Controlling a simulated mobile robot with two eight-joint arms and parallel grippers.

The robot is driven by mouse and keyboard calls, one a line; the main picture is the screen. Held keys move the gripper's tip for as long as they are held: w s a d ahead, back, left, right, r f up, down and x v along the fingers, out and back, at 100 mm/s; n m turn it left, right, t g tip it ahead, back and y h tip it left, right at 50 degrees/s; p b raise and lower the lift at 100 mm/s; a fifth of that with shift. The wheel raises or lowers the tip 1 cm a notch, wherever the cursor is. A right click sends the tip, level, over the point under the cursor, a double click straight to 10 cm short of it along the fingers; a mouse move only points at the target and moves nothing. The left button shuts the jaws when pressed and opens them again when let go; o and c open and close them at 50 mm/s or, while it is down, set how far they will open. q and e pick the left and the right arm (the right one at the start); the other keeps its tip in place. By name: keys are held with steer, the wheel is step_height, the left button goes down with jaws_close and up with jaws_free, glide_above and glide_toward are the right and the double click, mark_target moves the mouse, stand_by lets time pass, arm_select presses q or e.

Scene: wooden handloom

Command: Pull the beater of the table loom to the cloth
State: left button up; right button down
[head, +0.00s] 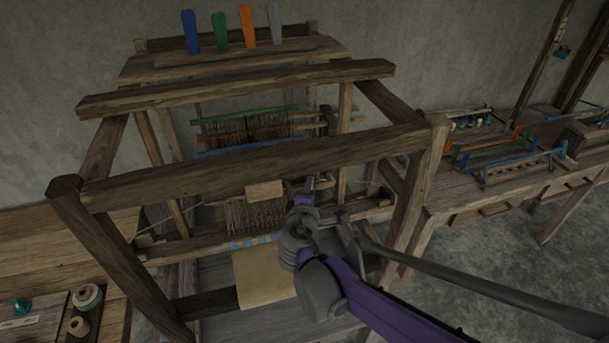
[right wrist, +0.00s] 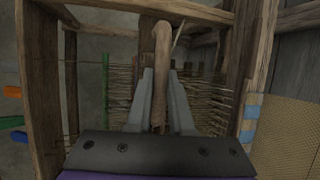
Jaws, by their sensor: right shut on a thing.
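The table loom (head: 260,155) is a large wooden frame. My right gripper (head: 309,186) reaches inside it, behind the front top beam. In the right wrist view the fingers (right wrist: 161,85) are shut on a pale rounded wooden bar of the beater (right wrist: 161,48). In the head view a short pale piece of it (head: 265,190) seems to show left of the gripper; the rest is hidden. The cloth (head: 264,280), tan with a blue-checked edge, lies in front and below. In the right wrist view the cloth (right wrist: 285,130) is right of the beater, with a gap between. My left gripper is out of view.
The loom's thick front beam (head: 250,165) and right post (head: 425,180) stand close to my right arm. Behind are green-barred heddles (head: 250,122). A side table (head: 475,190) with racks stands right; a bench with spools (head: 88,297) stands left.

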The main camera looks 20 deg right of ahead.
steer(key=shift+g, duration=0.5)
steer(key=s, duration=0.1)
steer(key=s+r+p, duration=0.1)
steer(key=s, duration=0.1)
steer(key=s+r, duration=0.1)
steer(key=shift+s+d+p, duration=0.1)
steer(key=shift+s+p, duration=0.05)
steer(key=shift+p, duration=0.15)
steer(key=shift+s, duration=0.1)
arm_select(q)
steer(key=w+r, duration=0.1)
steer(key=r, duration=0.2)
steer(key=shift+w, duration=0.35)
arm_select(e)
steer(key=shift+s, duration=0.1)
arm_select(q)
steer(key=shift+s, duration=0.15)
arm_select(e)
steer(key=shift+s, duration=0.2)
